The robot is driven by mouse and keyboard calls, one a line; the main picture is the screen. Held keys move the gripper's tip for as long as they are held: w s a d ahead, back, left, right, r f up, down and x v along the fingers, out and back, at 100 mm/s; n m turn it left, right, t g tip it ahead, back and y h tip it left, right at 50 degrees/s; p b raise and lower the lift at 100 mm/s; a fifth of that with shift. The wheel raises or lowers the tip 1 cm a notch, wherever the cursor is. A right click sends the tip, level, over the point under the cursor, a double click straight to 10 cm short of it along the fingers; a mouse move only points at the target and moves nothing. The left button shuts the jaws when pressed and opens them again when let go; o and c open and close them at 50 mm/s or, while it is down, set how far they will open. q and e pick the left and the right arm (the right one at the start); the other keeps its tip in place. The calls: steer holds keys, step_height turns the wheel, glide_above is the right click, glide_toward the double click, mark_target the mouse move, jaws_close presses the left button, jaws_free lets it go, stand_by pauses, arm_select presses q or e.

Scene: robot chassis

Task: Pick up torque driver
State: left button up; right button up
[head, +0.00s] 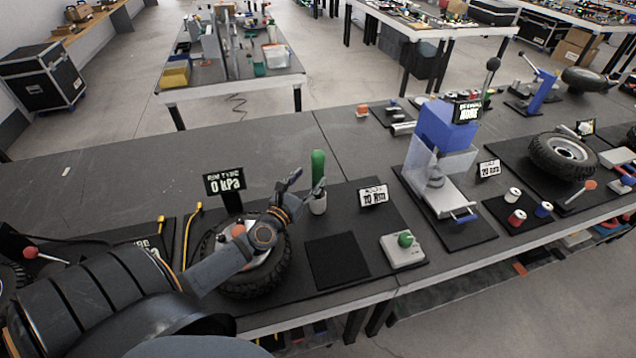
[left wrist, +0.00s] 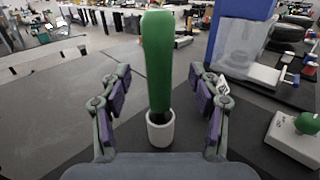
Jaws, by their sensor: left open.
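The torque driver, with a thick green handle, stands upright in a small white cup (head: 318,205); its handle (head: 318,165) rises above the rim. In the left wrist view the green handle (left wrist: 159,60) stands in the middle, with the white cup (left wrist: 160,131) below it. My left gripper (head: 309,181) is open, its fingers on either side of the handle's line, with visible gaps on both sides in the wrist view. I cannot tell how far the handle reaches in between the fingers. The driver's lower part is hidden in the cup. My right gripper is not in view.
A tire (head: 250,280) on a mat lies under my left arm. A 0 kPa display (head: 225,182) stands behind it. A blue press (head: 440,135) stands farther right.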

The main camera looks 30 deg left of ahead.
mark_target(315, 169)
arm_select(q)
steer(key=shift+w+a, duration=0.1)
steer(key=shift+w, duration=0.45)
steer(key=shift+w+f, duration=0.1)
steer(key=shift+w+r, duration=0.2)
steer(key=shift+r, duration=0.1)
steer(key=w, duration=0.2)
steer(key=w+p, duration=0.1)
steer(key=shift+w+a+r, duration=0.2)
steer(key=shift+w+a, duration=0.05)
steer(key=shift+w, duration=0.15)
steer(key=shift+w+f, duration=0.15)
steer(key=shift+w, duration=0.3)
steer(key=shift+s, duration=0.2)
steer(key=shift+c, duration=1.7)
jaws_close()
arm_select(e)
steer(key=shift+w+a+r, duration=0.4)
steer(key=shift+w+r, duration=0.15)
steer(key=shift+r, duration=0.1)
